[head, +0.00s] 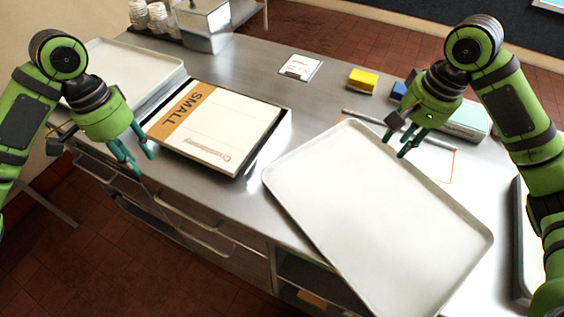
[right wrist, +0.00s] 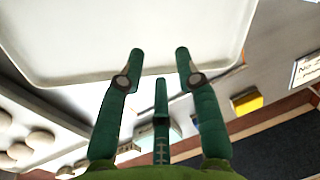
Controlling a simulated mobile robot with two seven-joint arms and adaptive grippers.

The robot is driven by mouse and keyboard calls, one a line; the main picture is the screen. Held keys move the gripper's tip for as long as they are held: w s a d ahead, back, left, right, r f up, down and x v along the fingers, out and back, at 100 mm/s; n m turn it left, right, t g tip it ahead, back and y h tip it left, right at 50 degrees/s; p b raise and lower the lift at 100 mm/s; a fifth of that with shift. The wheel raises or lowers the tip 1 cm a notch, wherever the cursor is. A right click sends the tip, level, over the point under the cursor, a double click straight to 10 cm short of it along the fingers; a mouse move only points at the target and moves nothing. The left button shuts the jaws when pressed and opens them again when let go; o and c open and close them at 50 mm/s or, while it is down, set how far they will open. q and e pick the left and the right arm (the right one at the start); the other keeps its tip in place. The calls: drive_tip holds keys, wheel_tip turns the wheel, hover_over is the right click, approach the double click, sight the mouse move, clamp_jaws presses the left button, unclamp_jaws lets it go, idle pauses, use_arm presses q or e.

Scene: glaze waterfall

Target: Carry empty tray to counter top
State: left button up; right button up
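The empty tray (head: 380,215) is a large pale rectangle with a raised rim. It lies askew at the right part of the counter top (head: 235,200), and its near part reaches out past the front edge. My right gripper (head: 399,143) is at the tray's far rim. In the right wrist view the tray (right wrist: 130,35) fills the top, and the spread fingers of my right gripper (right wrist: 156,70) overlap its rim; contact is unclear. My left gripper (head: 133,160) is open and empty, in front of the counter edge near the pizza box.
A pizza box marked SMALL (head: 215,125) lies left of the tray. Another pale tray (head: 125,70) is at the far left. A yellow sponge (head: 362,80) and a card (head: 300,67) lie behind. A further tray (head: 522,240) is at the right edge.

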wheel_tip(320, 180, up, 11)
drive_tip(key=s+d, duration=0.1)
drive_tip(key=d, duration=0.1)
drive_tip(key=shift+s+d+f, duration=0.15)
drive_tip(key=shift+s+d, duration=0.05)
drive_tip(key=shift+d, duration=0.05)
idle(0.4)
